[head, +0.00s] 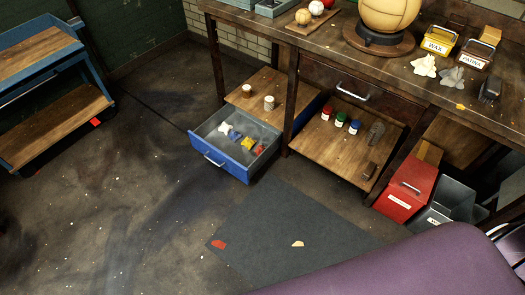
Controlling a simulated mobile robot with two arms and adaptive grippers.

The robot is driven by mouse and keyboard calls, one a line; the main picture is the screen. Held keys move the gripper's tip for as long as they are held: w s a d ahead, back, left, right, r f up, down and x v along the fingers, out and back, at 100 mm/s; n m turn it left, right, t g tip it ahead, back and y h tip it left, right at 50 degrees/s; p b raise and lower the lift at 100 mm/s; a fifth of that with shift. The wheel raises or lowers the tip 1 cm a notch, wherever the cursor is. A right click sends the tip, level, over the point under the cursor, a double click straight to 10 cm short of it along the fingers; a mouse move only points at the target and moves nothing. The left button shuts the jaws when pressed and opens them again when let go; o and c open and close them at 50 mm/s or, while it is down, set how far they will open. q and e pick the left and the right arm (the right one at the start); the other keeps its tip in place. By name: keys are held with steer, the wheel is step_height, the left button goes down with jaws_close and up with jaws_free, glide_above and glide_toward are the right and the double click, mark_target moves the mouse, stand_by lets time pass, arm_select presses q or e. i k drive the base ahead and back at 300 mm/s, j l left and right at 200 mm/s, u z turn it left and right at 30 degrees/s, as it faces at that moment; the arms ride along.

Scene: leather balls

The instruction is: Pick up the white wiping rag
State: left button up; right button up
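A crumpled white rag (425,66) lies on the wooden workbench (385,70) at the upper right, in front of the yellow tin labelled WAX (440,40). A grey crumpled rag (451,77) lies just right of it, near the tin labelled PATINA (474,56). Neither of my grippers shows in the head view.
A dark brush (489,88) lies right of the rags. A large tan ball (389,12) stands on the bench. A blue drawer (222,161) with coloured pieces is pulled out below. A red bin (406,188) stands under the bench. A purple surface (400,265) fills the lower right. Floor at left is mostly clear.

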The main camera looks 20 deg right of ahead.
mark_target(225, 128)
steer(key=z, duration=2.45)
steer(key=u, duration=2.3)
steer(key=i+u, duration=0.8)
steer(key=i+j+u, duration=0.2)
steer(key=i+u, duration=0.2)
steer(key=i, duration=0.3)
steer(key=i+u, duration=0.45)
steer(key=i, duration=0.2)
